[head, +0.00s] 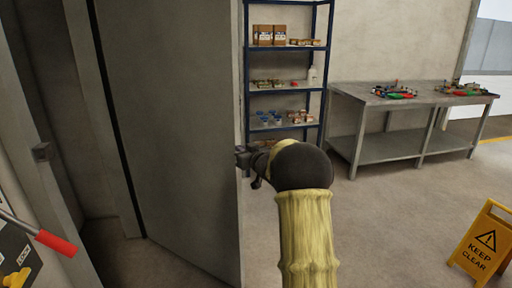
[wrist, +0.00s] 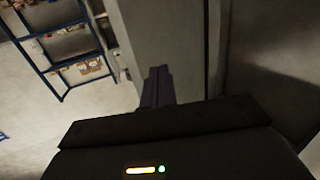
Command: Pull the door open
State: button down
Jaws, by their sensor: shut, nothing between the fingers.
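The grey door (head: 180,140) stands open in the head view, with its free edge near the picture's middle. The room beyond shows past that edge. My gripper (head: 243,156) is at the free edge, about mid-height, with its fingers shut and nothing held. In the wrist view the shut fingers (wrist: 158,85) point at a pale upright surface, which looks like the door's edge (wrist: 150,35). I cannot tell whether they touch it. No door handle shows clearly. My forearm covers part of the floor beyond the door.
A blue shelf rack (head: 287,90) and a grey workbench (head: 410,100) stand beyond. A yellow warning sign (head: 482,243) stands at lower right. A panel with a red-handled lever (head: 55,242) is at lower left. The floor between bench and sign is clear.

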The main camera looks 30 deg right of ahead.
jog(key=s+a+f+g, duration=0.4)
jog(key=s+a+f, duration=0.1)
jog(key=s, duration=0.8)
jog(key=s+a+f+m+g+h, duration=0.1)
jog(key=s+a+f+g, duration=0.4)
jog(key=s, duration=0.9)
jog(key=s+a+f+g, duration=0.5)
jog(key=s+a, duration=0.4)
jog(key=s, duration=0.4)
jog(key=shift+s+f+h, duration=0.2)
jog(key=shift+f+h, duration=0.2)
jog(key=shift+f, duration=0.15)
jog(key=shift+w+d, duration=0.1)
jog(key=shift+d, duration=0.05)
